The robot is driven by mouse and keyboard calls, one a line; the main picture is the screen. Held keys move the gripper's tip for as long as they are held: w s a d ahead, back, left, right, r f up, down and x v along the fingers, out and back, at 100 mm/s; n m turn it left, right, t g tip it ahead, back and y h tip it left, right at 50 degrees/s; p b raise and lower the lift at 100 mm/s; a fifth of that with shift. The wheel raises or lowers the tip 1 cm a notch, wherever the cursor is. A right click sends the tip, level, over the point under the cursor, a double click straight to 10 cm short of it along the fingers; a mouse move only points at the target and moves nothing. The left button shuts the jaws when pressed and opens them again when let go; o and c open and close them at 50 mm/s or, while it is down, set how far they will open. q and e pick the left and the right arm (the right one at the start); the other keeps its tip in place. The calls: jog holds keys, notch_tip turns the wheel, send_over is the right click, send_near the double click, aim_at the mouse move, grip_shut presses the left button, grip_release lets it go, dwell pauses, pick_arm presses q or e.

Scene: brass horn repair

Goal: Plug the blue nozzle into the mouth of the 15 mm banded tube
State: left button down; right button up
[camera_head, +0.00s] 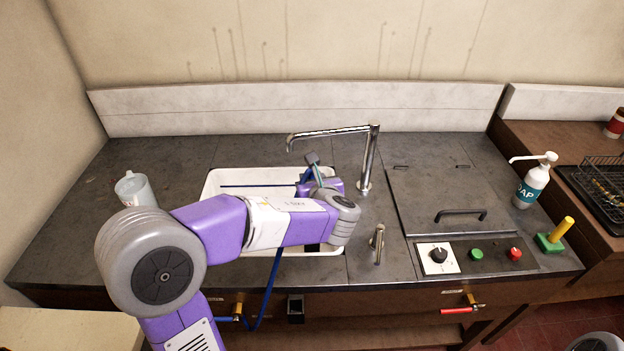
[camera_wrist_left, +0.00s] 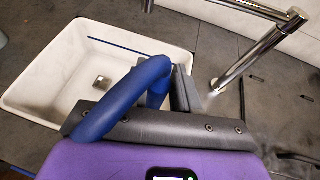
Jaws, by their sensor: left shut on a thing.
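My left gripper (camera_head: 311,172) is over the white sink basin, partly hidden behind my own forearm. In the left wrist view the gripper (camera_wrist_left: 178,92) is shut on the end of a thick blue hose (camera_wrist_left: 128,95), which loops over the gripper body. The blue nozzle itself is hidden or cannot be told apart from the hose. The hose (camera_head: 268,290) also hangs down over the counter front in the head view. I cannot pick out a banded tube for certain in either view. My right gripper is not in view.
The white basin (camera_head: 215,190) has a thin dark-blue line along its far inner wall. A chrome faucet (camera_head: 368,160) stands close right of the gripper.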

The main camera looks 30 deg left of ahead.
pick_arm(q)
jog(key=shift+f+b, duration=1)
jog(key=shift+f, duration=0.2)
jog(key=c, duration=0.8)
grip_release()
jog(key=shift+o, duration=0.2)
jog(key=p+v, duration=0.1)
jog(key=v, duration=0.6)
jog(key=shift+s+d+r, duration=0.2)
